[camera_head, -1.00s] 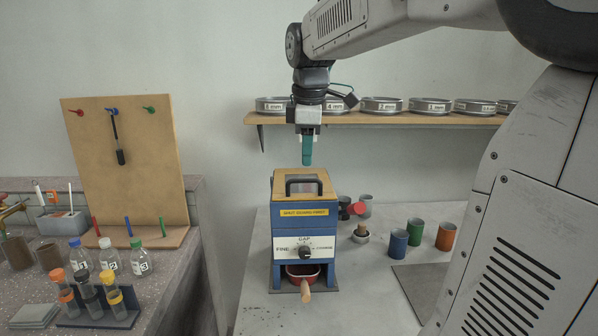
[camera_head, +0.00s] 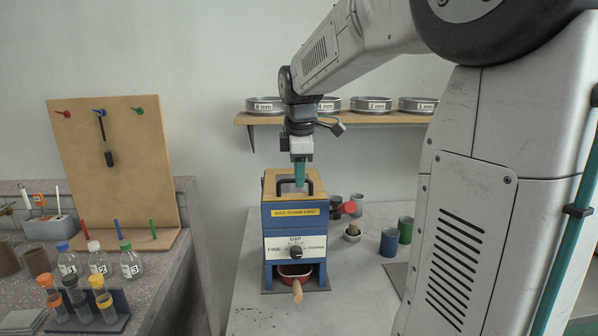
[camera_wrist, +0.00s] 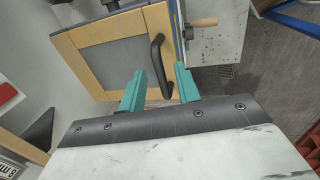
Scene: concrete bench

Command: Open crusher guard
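The blue crusher (camera_head: 294,222) stands on the bench, with a yellow label and a gap dial on its front. Its guard (camera_head: 268,184), a wood-framed lid with a clear pane, lies shut on top; it also shows in the wrist view (camera_wrist: 75,42). The black guard handle (camera_head: 311,184) stands up from the guard. My gripper (camera_head: 300,184) points down at the handle, its teal fingers overlapping it in the head view. In the wrist view my gripper (camera_wrist: 160,92) is open, with the handle (camera_wrist: 162,70) between the fingers and a gap visible on each side.
A red pan (camera_head: 293,271) with a wooden handle sits in the crusher's lower opening. Blue (camera_head: 389,242) and green (camera_head: 405,230) cups stand to the right. A shelf of sieves (camera_head: 370,119) runs behind. Sample bottles (camera_head: 98,259) and a pegboard (camera_head: 120,170) are at left.

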